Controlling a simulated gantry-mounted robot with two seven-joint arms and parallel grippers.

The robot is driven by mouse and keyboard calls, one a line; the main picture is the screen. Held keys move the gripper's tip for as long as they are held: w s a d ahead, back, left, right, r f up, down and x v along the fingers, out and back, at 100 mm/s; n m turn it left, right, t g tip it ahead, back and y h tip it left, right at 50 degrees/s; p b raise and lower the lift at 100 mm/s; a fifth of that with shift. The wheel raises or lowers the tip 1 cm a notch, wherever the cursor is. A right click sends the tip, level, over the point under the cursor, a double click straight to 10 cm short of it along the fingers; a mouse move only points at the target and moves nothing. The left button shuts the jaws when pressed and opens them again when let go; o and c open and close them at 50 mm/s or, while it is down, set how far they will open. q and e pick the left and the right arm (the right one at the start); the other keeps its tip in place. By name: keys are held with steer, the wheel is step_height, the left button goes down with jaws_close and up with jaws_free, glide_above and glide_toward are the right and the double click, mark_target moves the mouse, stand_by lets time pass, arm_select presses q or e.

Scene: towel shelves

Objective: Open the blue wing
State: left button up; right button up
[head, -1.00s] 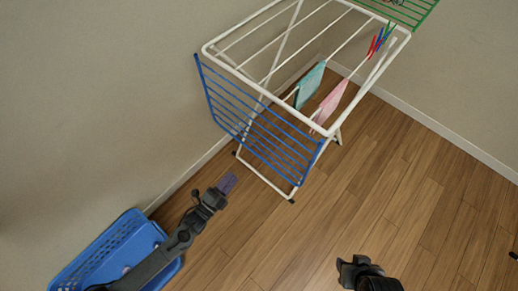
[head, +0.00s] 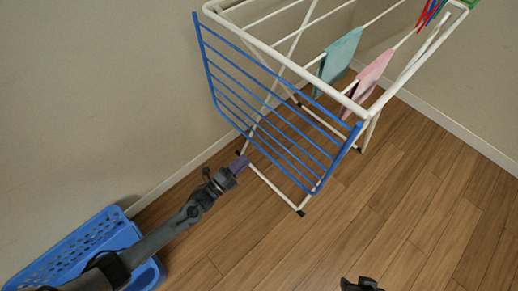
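The blue wing (head: 273,122) hangs down from the near end of the white drying rack (head: 274,61), tilted below the top frame. My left gripper (head: 240,165) is just left of the wing's lower edge in the picture, with its purplish fingertips pointing toward the rack. I cannot tell if it touches the wing or whether its fingers are apart. My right gripper (head: 361,285) shows only in part at the bottom edge, and its fingers cannot be made out.
A teal cloth (head: 340,55) and a pink cloth (head: 368,78) hang on the rack, with red and blue pegs (head: 430,12) at upper right. A blue basket (head: 82,247) stands at lower left by the wall. The wooden floor at right is clear.

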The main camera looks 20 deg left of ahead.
mark_target(259, 147)
arm_select(q)
steer(key=b+x, duration=0.3)
steer(key=x, duration=0.5)
steer(key=shift+w+d, duration=0.3)
jaws_close()
